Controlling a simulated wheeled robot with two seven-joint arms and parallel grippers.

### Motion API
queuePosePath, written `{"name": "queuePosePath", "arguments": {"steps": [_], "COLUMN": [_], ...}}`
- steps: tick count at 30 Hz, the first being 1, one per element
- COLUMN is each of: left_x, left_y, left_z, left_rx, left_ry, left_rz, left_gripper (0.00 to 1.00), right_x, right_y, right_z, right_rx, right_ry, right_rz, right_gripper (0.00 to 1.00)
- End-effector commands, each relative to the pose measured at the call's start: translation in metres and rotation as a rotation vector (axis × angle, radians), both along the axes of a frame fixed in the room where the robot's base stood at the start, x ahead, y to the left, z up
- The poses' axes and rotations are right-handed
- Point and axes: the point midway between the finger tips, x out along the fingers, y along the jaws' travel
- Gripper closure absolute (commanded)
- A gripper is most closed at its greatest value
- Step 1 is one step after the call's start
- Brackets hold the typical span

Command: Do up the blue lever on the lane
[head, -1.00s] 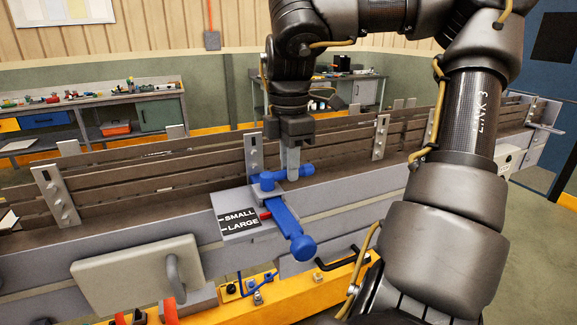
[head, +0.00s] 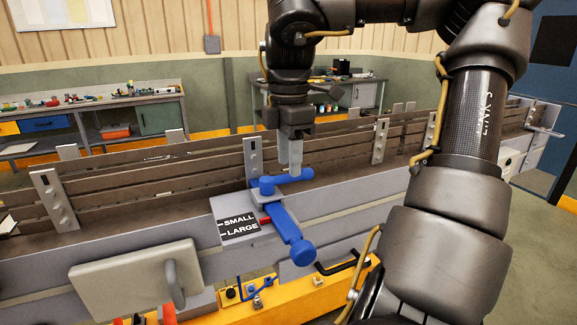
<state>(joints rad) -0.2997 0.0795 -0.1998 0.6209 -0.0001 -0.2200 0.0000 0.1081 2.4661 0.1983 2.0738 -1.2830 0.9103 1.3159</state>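Blue lever parts sit on a grey block on the lane's near side. A short blue handle (head: 284,181) lies across the top, its knob end to the right. A longer blue arm (head: 284,224) slopes down toward me and ends in a round knob (head: 302,252). A red pointer (head: 265,221) shows beside it, by the SMALL/LARGE plate (head: 239,226). My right gripper (head: 290,168) points down just above and behind the short handle, near its knob end. Its fingers look close together; their gap and any contact with the handle are unclear. My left gripper is out of view.
The lane (head: 130,205) runs across the view with brown rails and upright grey brackets (head: 54,198). A grey panel with a handle (head: 125,280) is at the front left. A black bar handle (head: 343,262) and a yellow beam (head: 285,298) lie below the lever.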

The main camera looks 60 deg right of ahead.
Motion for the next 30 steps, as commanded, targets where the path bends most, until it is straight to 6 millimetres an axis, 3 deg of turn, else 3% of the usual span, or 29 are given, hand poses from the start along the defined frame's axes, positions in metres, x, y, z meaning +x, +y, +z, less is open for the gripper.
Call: {"name": "queuePosePath", "arguments": {"steps": [6, 12, 30], "left_x": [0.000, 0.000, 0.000], "left_y": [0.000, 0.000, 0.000], "left_z": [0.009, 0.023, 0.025], "left_rx": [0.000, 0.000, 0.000], "left_ry": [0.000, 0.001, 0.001], "left_rz": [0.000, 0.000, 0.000], "left_gripper": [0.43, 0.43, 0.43], "right_x": [0.001, 0.000, 0.000], "right_y": [0.000, 0.000, 0.000], "right_z": [0.049, 0.078, 0.083], "right_rx": [-0.003, 0.000, 0.000], "right_ry": [-0.003, -0.001, -0.001], "right_rz": [-0.004, 0.000, -0.001], "right_gripper": [0.60, 0.60, 0.60]}}
